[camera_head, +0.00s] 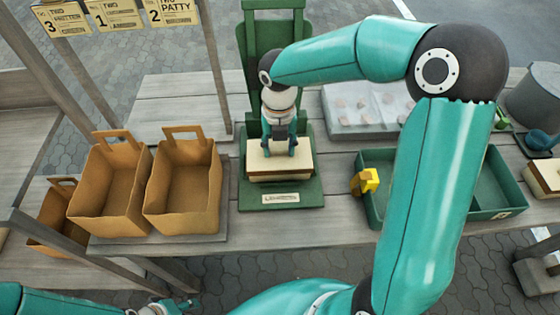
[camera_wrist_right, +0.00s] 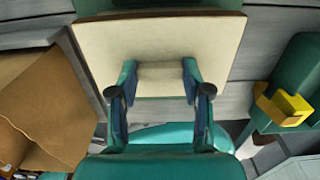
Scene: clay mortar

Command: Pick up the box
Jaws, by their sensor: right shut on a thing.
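A low box (camera_head: 262,175) with a cream top and brown sides sits at the green stand (camera_head: 318,193), in the middle of the table. In the right wrist view its flat cream top (camera_wrist_right: 118,45) fills the upper middle. My right gripper (camera_head: 280,152) points down onto the box and is shut on the raised cream grip on its top; its fingertips (camera_wrist_right: 160,75) lie on either side of that grip. I cannot tell whether the box is clear of the stand's base. My left gripper (camera_head: 165,308) shows only partly at the bottom edge, away from the box.
Open brown paper bags (camera_head: 185,190) stand left of the stand. A green divided tray (camera_head: 375,215) with a yellow object (camera_head: 365,181) is at the right, behind my right arm. A grey tray (camera_head: 345,125) with pinkish pieces lies behind. Order tickets (camera_head: 118,14) hang at upper left.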

